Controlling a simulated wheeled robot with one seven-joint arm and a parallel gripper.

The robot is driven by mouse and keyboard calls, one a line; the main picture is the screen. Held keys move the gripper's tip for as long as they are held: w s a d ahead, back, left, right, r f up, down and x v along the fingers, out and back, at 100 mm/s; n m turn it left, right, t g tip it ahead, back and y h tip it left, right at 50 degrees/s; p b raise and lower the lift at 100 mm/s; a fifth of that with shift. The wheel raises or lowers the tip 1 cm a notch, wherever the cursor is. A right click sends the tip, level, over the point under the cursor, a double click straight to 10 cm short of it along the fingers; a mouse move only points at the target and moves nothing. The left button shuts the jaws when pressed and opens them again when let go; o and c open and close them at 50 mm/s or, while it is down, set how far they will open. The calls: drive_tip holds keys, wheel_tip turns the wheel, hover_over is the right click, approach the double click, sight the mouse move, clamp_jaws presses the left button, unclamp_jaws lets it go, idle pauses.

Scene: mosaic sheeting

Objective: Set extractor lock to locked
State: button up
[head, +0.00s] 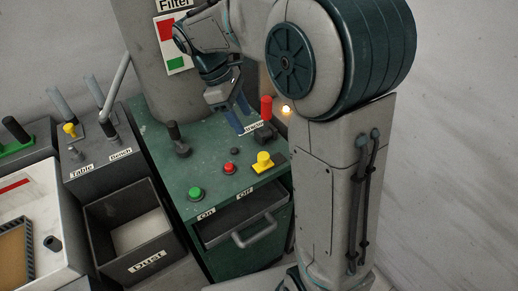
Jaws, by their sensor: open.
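The extractor (157,110) is a green cabinet with a grey column, and its sloping top carries several controls. A red upright handle (266,106) stands at the far right of the top, beside a small white label (254,127) too small to read surely. My gripper (242,115) is open and empty, with blue fingers pointing down just left of the red handle. Contact with the top or handle is unclear.
Green (195,193) and red (229,168) buttons sit at the front of the top, and a black lever (178,138) at the left. A half-open drawer (243,216) is below. A dust bin (130,230) and a lever box (98,150) stand left. My arm hides the right side.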

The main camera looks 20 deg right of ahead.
sight(263, 155)
drive_tip(key=x, duration=1.3)
drive_tip(key=shift+s+d+f, duration=0.1)
drive_tip(key=shift+f, duration=0.25)
